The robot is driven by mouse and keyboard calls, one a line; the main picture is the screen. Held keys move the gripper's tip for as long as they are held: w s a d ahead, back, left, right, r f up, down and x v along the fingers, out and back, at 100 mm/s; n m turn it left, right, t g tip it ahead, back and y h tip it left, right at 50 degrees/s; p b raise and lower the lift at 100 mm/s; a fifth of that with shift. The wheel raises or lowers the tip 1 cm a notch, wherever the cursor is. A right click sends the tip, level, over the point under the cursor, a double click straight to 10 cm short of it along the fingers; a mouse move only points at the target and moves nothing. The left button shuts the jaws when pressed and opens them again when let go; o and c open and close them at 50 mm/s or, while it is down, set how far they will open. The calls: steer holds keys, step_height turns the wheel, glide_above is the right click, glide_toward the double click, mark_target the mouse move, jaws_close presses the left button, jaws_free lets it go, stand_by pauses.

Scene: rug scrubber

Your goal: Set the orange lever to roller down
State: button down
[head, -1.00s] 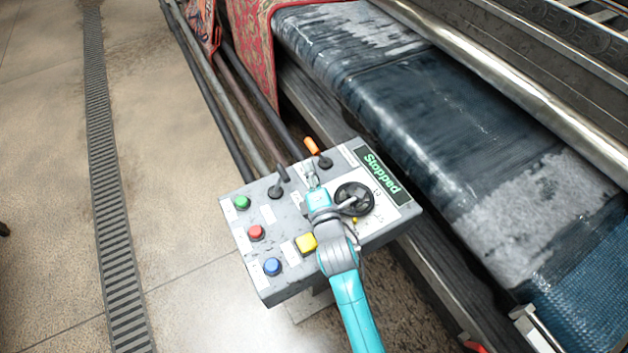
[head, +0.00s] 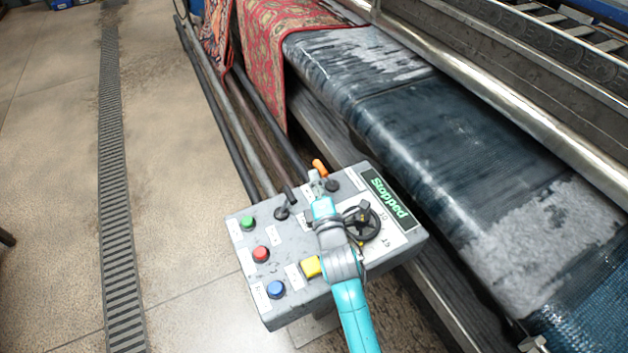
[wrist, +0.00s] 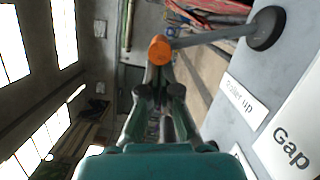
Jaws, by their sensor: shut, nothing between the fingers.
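The orange lever (head: 319,167) stands at the far edge of the grey control panel (head: 290,240), tilted away from my body. In the wrist view its orange knob (wrist: 159,48) is straight ahead of the fingertips, and its rod runs right to a round dark base (wrist: 266,28). My gripper (head: 314,182) is shut and empty, just on the near side of the knob. In the wrist view the fingers (wrist: 160,80) overlap the knob's lower edge; I cannot tell whether they touch. A label reading "Roller up" (wrist: 247,94) lies beside the lever base.
A dark lever (head: 288,198) stands left of my gripper, and a black dial (head: 364,222) to its right. Green, red, blue and yellow buttons sit nearer. The rug machine's roller (head: 440,130) lies to the right; open floor (head: 180,230) is left.

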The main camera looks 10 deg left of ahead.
steer(key=d+m, duration=0.1)
steer(key=w+d+r+m, duration=0.1)
steer(key=shift+w+r+m, duration=0.2)
steer(key=shift+r+m, duration=0.1)
steer(key=shift+m, duration=0.1)
steer(key=w+d+m+g, duration=0.2)
steer(key=w+d+m, duration=0.1)
steer(key=d+m, duration=0.2)
steer(key=shift+w+d+r+m, duration=0.15)
steer(key=shift+w+r+m, duration=0.05)
steer(key=shift+m, duration=0.5)
